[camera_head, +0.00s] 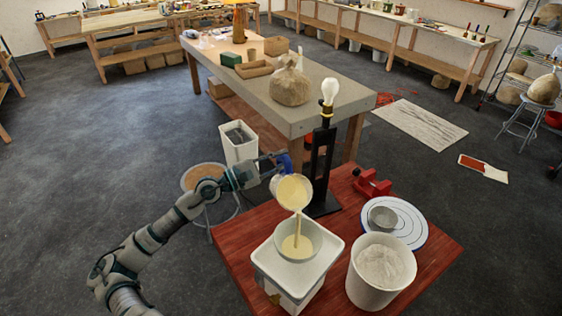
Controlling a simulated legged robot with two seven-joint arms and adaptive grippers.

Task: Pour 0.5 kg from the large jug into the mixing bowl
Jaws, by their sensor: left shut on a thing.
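My left gripper (275,165) is shut on the large jug (278,188), by a blue part at its upper left side. The jug is pale and tilted, with its mouth toward the lower right and cream-coloured liquid showing inside. A stream of the liquid falls from its lip into the mixing bowl (315,243). The bowl is light grey and upright, with a pool of cream liquid at the bottom. It stands on a white scale-like base (297,281). A display cannot be read. My right gripper is not in view.
The red table (235,255) also holds a white bucket of pale powder (356,288), a small grey cup (382,218) on a round white disc (412,222), a red vise (372,184), and a black lamp stand with bulb (321,165) close behind the jug.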

